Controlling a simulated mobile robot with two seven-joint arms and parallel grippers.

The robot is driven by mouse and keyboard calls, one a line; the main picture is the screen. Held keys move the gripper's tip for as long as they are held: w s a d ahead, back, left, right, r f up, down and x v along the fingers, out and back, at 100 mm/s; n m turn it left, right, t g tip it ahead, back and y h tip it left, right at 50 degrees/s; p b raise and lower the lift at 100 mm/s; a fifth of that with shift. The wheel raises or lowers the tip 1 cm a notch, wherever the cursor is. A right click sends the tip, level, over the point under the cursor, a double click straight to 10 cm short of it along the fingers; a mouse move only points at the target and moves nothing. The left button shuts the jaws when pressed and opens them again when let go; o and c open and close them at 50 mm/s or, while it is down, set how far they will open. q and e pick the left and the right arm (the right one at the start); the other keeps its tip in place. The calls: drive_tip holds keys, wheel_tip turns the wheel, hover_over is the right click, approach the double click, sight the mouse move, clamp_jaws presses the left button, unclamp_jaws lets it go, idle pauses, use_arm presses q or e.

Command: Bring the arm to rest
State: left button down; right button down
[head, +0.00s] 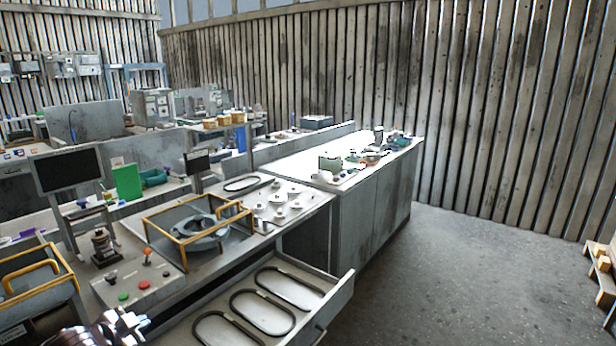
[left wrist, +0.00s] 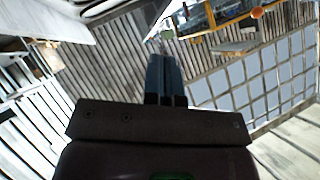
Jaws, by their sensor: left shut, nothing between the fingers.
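Part of my left arm (head: 85,338) shows at the bottom left corner of the head view, low in front of the workbench. In the left wrist view my left gripper (left wrist: 165,68) has its two dark fingers together, shut with nothing between them. The fingers point away toward slatted walls and touch nothing that I can see. My right arm and gripper are not in view. A round grey blower housing (head: 202,236) sits inside a yellow-framed fixture (head: 171,257) on the bench.
An open drawer (head: 335,300) with oval gaskets (head: 262,312) juts out from the bench front. A control panel (head: 141,285) with red and green buttons is near my left arm. A monitor (head: 66,171) stands behind.

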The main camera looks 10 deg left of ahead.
use_arm(q)
drive_tip(key=s+d+f+n, duration=0.3)
drive_tip(key=s+d+f, duration=0.4)
drive_tip(key=d, duration=0.4)
drive_tip(key=s+d+f+n+b, duration=0.1)
drive_tip(key=s+d+f+n, duration=0.2)
drive_tip(key=s+d+f, duration=0.5)
drive_tip(key=s+d, duration=0.2)
drive_tip(key=d, duration=0.1)
drive_tip(key=shift+s+d+f+g, duration=0.2)
drive_tip(key=shift+s+f+g, duration=0.05)
drive_tip(key=shift+f+g, duration=0.05)
